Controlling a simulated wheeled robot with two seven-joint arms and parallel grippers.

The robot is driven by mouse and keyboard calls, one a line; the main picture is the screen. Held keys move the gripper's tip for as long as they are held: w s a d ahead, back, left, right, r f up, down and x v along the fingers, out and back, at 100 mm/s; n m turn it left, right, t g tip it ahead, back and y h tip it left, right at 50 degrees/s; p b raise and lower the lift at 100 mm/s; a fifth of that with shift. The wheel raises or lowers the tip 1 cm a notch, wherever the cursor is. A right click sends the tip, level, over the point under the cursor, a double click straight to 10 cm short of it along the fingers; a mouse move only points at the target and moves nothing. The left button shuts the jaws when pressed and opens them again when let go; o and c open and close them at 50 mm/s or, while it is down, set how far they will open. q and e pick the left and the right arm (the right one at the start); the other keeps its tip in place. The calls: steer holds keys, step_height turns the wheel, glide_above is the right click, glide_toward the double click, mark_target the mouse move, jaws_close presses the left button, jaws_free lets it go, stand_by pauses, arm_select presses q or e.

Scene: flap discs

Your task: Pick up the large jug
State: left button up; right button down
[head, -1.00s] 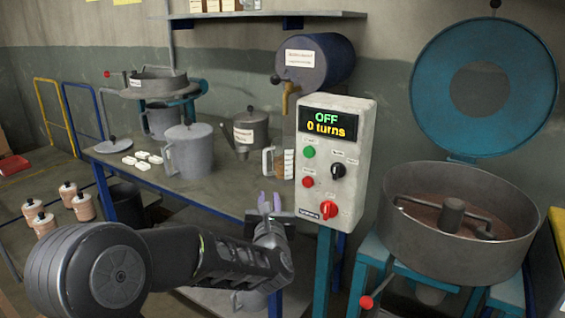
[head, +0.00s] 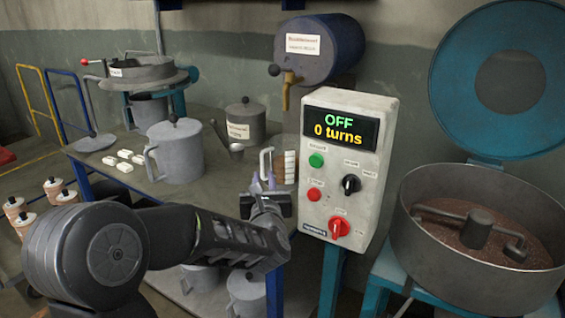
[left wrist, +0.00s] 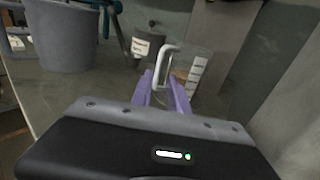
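A see-through jug (head: 279,167) with a white handle and white marks stands on the bench, left of the control box. It also shows in the left wrist view (left wrist: 189,72). My left gripper (head: 263,184) is at its handle; in the left wrist view its purple fingers (left wrist: 164,90) are apart, with the lower handle between or just beyond them. I see no grip on it. A large grey lidded jug (head: 180,155) stands further left, apart from the gripper, and shows at upper left in the left wrist view (left wrist: 66,38). My right gripper is out of view.
The control box (head: 347,170), reading OFF and 0 turns, stands close right of the gripper. A labelled grey spouted can (head: 245,124) is behind. White blocks (head: 124,160) lie at left. A blue drum (head: 315,50) with a tap hangs above. A round pan (head: 470,285) stands at right.

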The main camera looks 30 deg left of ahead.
mark_target(262, 166)
arm_select(q)
steer(key=shift+x, duration=1.35)
steer(key=shift+p+x, duration=0.75)
steer(key=shift+x, duration=1.9)
steer(key=shift+s+a+f, duration=0.1)
steer(key=shift+s, duration=0.05)
jaws_close()
